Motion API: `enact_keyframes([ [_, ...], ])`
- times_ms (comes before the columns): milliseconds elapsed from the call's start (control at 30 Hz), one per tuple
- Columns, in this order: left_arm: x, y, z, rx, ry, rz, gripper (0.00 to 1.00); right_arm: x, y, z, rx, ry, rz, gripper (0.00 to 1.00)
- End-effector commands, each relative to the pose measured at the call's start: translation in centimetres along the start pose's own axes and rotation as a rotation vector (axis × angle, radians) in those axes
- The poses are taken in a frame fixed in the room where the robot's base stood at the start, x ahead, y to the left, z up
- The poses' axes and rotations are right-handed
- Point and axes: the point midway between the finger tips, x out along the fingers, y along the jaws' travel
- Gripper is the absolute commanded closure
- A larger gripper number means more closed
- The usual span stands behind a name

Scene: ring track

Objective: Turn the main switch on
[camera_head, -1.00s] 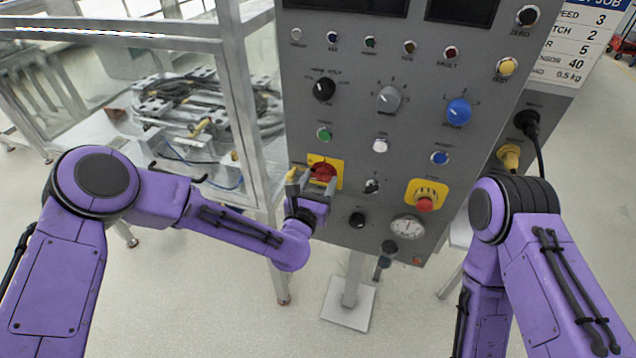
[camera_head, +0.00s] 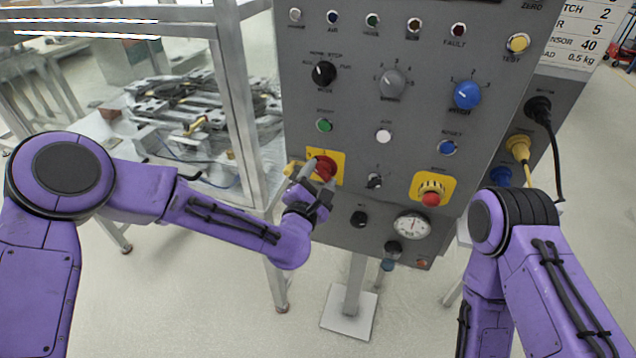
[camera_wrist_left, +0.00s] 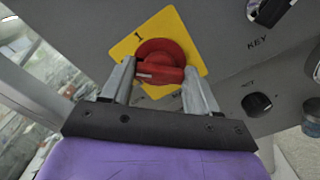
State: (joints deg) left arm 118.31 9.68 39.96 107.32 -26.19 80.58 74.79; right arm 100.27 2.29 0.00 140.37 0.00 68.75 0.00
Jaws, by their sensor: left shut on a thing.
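The main switch is a red rotary knob (camera_head: 325,168) on a yellow plate (camera_head: 339,160) at the lower left of the grey control panel. In the left wrist view the red knob (camera_wrist_left: 160,62) sits between my fingers, with a "1" printed on its yellow plate (camera_wrist_left: 128,45). My left gripper (camera_head: 308,177) is at the switch, and in the wrist view its two metal fingers (camera_wrist_left: 158,82) are shut on the knob's bar, one on each side. My right arm comes in at the right, but its gripper is out of sight.
The grey panel (camera_head: 300,100) carries other controls: a green button (camera_head: 324,125), a blue knob (camera_head: 467,95), a key switch (camera_head: 374,181) and a red emergency button (camera_head: 431,198). A metal-framed machine (camera_head: 240,110) stands close on the left.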

Motion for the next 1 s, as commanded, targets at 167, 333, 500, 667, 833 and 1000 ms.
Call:
enact_keyframes([
  [167, 0.0, -0.2, -0.1, 0.167, -0.002, 0.001, 0.71, 1.0, -0.1, 0.4, 0.000, 0.000, 0.000, 0.51],
  [333, 0.0, -0.2, -0.1, 0.330, -0.003, 0.001, 0.71, 1.7, -0.1, 0.7, 0.000, 0.000, 0.000, 0.51],
  [500, 0.0, -0.3, 0.0, 0.481, -0.003, 0.001, 0.71, 2.2, -0.2, 0.9, 0.000, 0.000, 0.000, 0.51],
  [667, 0.0, -0.3, -0.1, 0.602, -0.001, 0.001, 0.71, 2.5, -0.2, 1.0, 0.000, 0.000, 0.000, 0.51],
  [833, 0.0, -0.3, -0.1, 0.701, -0.002, 0.001, 0.71, 2.8, -0.2, 1.1, 0.000, 0.000, 0.000, 0.51],
  [1000, 0.0, -0.3, -0.1, 0.767, -0.001, 0.000, 0.71, 2.9, -0.3, 1.2, 0.000, 0.000, 0.000, 0.51],
])
